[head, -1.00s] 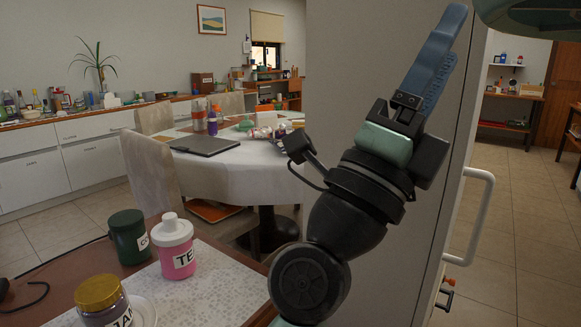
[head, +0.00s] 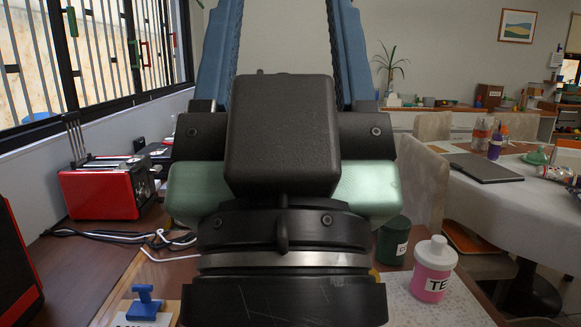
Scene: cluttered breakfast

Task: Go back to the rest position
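My gripper (head: 283,25) fills the middle of the head view, seen from behind and pointing up and away. Its two blue fingers stand wide apart, one on each side of a black block. The wall shows between them and I see nothing held. The fingertips run out of the top of the picture.
A red toaster (head: 100,195) stands on the counter at left, by a barred window. A dark green canister (head: 392,240) and a pink canister (head: 433,270) stand at right. A blue-handled stamp-like object (head: 145,303) is in front. A white-topped table (head: 480,215) stands beyond.

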